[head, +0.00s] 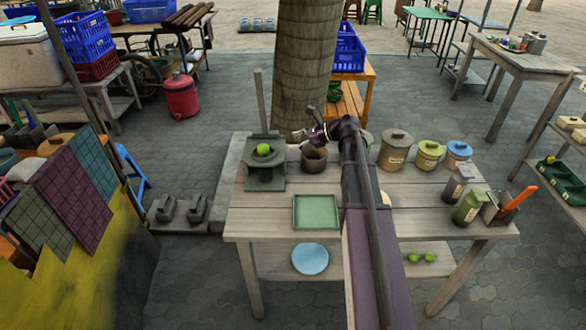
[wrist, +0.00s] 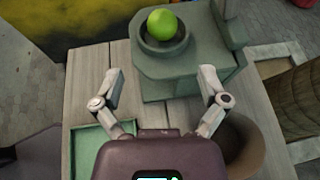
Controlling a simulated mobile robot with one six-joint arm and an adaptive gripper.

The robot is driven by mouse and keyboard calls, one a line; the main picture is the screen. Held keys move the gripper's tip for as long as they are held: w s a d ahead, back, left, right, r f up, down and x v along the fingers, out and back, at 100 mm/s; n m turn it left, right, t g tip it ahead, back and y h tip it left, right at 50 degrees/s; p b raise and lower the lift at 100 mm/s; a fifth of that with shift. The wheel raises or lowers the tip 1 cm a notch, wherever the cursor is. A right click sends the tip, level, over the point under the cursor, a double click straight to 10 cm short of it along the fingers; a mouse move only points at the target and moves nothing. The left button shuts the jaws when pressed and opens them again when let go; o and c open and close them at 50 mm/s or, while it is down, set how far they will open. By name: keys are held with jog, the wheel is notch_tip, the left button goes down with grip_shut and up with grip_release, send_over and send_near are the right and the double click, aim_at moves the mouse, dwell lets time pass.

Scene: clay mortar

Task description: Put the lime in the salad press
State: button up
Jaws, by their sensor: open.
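The lime (head: 263,149) is bright green and rests in the round cup on top of the grey-green salad press (head: 266,180), at the left of the table. In the wrist view, the lime (wrist: 162,25) sits in the cup of the press (wrist: 170,72), near the top of the picture. My gripper (head: 303,123) is to the right of the lime in the head view, apart from it. In the wrist view, my gripper (wrist: 160,76) has its two fingers spread wide, with nothing held between them. The lime's underside is hidden by the cup rim.
A brown clay pot (head: 314,160) stands right of the press. A green tray (head: 316,228) lies in front. Lidded jars (head: 394,152) line the back right. A tree trunk (head: 305,60) rises behind the table. Two green fruits (head: 429,257) lie on the lower shelf.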

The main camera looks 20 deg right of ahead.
jog(key=s+a+f+n+g+h, duration=0.2)
jog(key=s+a+f+n+h, duration=0.1)
jog(key=s+n, duration=0.4)
jog(key=s+a+f+n+g+h, duration=0.2)
jog(key=s+a+f+n+h, duration=0.1)
jog(key=s+n, duration=0.5)
jog(key=s+a+f+n+g+h, duration=0.1)
jog(key=s+a+f+n+h, duration=0.2)
jog(key=s+f+n+h, duration=0.2)
jog(key=s+n+h, duration=0.1)
jog(key=s+n, duration=0.2)
jog(key=s, duration=0.1)
jog(key=shift+a+f+g, duration=0.15)
jog(key=shift+a+g, duration=0.1)
jog(key=shift+g, duration=0.15)
